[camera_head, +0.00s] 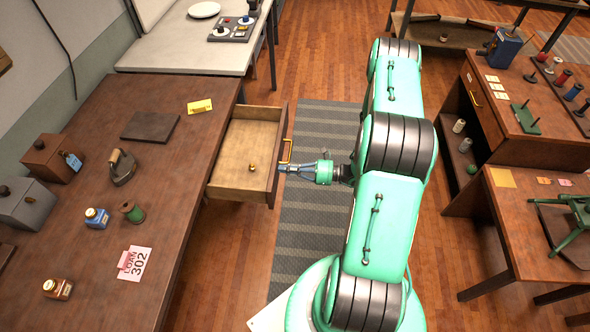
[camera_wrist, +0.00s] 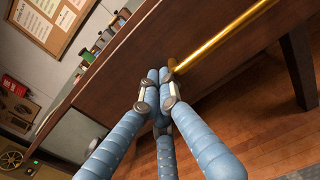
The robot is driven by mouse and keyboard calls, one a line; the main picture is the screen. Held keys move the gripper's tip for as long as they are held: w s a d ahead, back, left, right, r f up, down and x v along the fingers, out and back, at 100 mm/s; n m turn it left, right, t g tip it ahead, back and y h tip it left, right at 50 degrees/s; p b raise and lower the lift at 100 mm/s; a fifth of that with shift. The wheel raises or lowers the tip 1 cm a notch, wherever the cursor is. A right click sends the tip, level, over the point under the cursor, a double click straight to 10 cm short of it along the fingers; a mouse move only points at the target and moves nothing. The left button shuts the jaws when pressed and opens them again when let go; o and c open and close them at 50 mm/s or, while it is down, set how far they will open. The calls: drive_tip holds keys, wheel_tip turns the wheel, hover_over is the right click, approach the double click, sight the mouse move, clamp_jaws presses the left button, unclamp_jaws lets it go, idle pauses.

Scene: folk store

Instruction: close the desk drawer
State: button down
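The desk drawer (camera_head: 236,189) is pulled out from the right side of the brown desk (camera_head: 88,100), its inside showing in the head view. Its brass handle (camera_head: 287,150) is on the front panel and shows as a long gold bar in the wrist view (camera_wrist: 222,35). My gripper (camera_head: 282,168) is at the drawer front, beside the handle's near end. In the wrist view its blue fingers (camera_wrist: 158,76) come together at the tips, with the handle's end just right of them. They look shut with nothing between them. Whether the tips touch the panel is unclear.
A small brass item (camera_head: 252,167) lies in the drawer. The desk top holds a green spool (camera_head: 132,211), an iron (camera_head: 122,167) and several other items. A grey striped rug (camera_head: 315,215) covers the floor before the drawer. Another desk (camera_head: 515,140) stands right of my arm.

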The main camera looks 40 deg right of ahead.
drive_tip(key=x, duration=2.2)
drive_tip(key=shift+w+a+f, duration=0.1)
drive_tip(key=shift+w+a, duration=0.05)
drive_tip(key=shift+a, duration=0.1)
drive_tip(key=shift+x, duration=0.75)
drive_tip(key=shift+w, duration=0.1)
drive_tip(key=p+v, duration=0.2)
drive_tip(key=v, duration=1.2)
drive_tip(key=shift+d, duration=0.1)
